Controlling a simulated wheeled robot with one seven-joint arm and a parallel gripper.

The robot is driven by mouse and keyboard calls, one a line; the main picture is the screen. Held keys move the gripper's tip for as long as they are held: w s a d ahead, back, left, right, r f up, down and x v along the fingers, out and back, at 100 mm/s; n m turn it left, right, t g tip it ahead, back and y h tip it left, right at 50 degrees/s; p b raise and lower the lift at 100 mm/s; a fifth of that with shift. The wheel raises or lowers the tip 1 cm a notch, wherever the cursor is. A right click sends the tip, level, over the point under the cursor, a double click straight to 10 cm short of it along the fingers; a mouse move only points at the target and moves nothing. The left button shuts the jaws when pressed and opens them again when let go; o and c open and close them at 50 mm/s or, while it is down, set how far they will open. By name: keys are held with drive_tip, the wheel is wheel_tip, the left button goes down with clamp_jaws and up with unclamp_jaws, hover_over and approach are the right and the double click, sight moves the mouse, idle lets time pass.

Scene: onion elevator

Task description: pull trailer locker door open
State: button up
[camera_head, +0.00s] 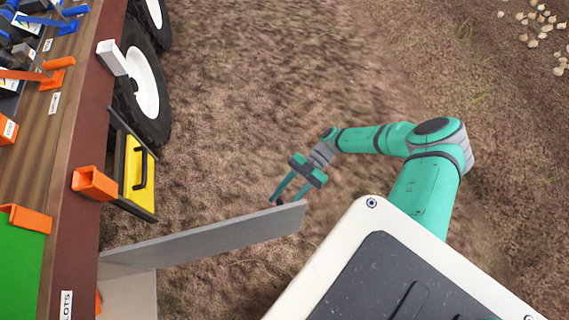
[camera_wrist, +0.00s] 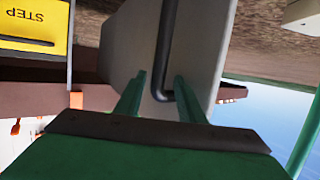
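The grey locker door (camera_head: 205,238) stands swung out from the side of the trailer (camera_head: 75,190), its free end pointing right. In the wrist view the door (camera_wrist: 205,50) fills the middle as a pale panel with a dark bar handle (camera_wrist: 166,50). My gripper (camera_head: 286,200) is at the door's free end, near the handle. In the wrist view the two green fingers of my gripper (camera_wrist: 160,97) are apart, one on each side of the handle's lower end, with gaps between them and the bar. Contact with the handle cannot be told.
A yellow step box (camera_head: 138,175) with a black handle is on the trailer side, beyond the door. Trailer wheels (camera_head: 145,80) stand farther back. Onions (camera_head: 540,25) lie on the ground at the upper right. Bare soil between trailer and arm is clear.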

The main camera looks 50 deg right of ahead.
drive_tip(key=shift+w+d, duration=0.85)
drive_tip(key=shift+d, duration=0.3)
drive_tip(key=shift+w+d, duration=0.85)
drive_tip(key=shift+d, duration=0.25)
drive_tip(key=shift+c, duration=0.4)
